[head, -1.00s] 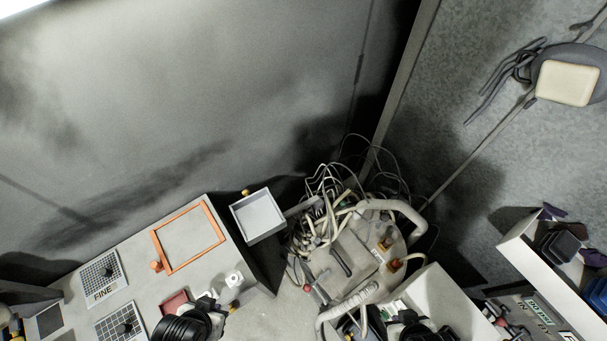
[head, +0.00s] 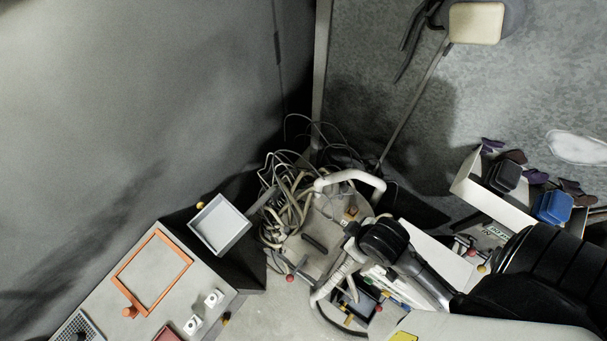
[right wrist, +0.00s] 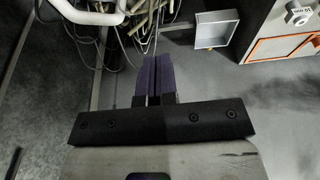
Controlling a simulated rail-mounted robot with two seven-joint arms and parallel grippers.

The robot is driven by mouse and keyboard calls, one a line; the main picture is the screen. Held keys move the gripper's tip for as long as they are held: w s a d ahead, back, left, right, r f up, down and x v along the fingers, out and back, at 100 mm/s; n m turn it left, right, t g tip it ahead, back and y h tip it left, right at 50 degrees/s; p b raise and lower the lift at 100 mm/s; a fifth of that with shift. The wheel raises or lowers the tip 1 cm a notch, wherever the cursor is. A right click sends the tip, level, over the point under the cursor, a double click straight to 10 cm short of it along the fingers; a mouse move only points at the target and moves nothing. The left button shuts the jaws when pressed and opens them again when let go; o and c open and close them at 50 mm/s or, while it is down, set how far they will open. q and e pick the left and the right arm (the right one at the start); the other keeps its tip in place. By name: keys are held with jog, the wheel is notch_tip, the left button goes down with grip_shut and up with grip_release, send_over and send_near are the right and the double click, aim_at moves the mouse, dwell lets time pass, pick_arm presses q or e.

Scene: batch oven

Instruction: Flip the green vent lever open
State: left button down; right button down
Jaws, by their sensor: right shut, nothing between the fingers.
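I cannot make out a green vent lever in either view. A small green patch shows on the pale equipment beside my right arm in the head view, but it is too small and partly covered to identify. My right gripper (right wrist: 155,60) has purple fingers that are shut together with nothing between them in the right wrist view. In the head view, my right arm reaches in from the right over the pale equipment, and its fingers are hard to make out there. My left gripper is not in view.
At left are a grey tray (head: 220,225) and an orange frame (head: 178,258) on a panel. Floor at the back is open.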

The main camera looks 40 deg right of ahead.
jog(key=w+d+f+m+g+b, duration=0.1)
jog(key=w+f+m+b, duration=0.1)
jog(key=w+f+b, duration=0.7)
jog(key=w+d+f+m+g+y+b, duration=0.1)
jog(key=w+f+m+b, duration=0.1)
jog(key=w+f+b, duration=0.65)
jog(key=w+f+m+g+b, duration=0.15)
jog(key=w+f+b, duration=0.4)
jog(key=f, duration=0.75)
jog(key=w+d+f+m+b, duration=0.2)
jog(key=w+d+m+b, duration=0.3)
jog(key=w+d+b, duration=0.2)
jog(key=w+d+f+m+y+b, duration=0.1)
jog(key=w+d+m+b, duration=0.5)
jog(key=d+b, duration=0.5)
jog(key=shift+w+d+f+g+b, duration=0.4)
jog(key=shift+w+b, duration=0.2)
jog(key=shift+b, duration=0.3)
jog(key=shift+a+m, duration=0.1)
jog(key=shift+m, duration=0.15)
jog(key=shift+f, duration=0.15)
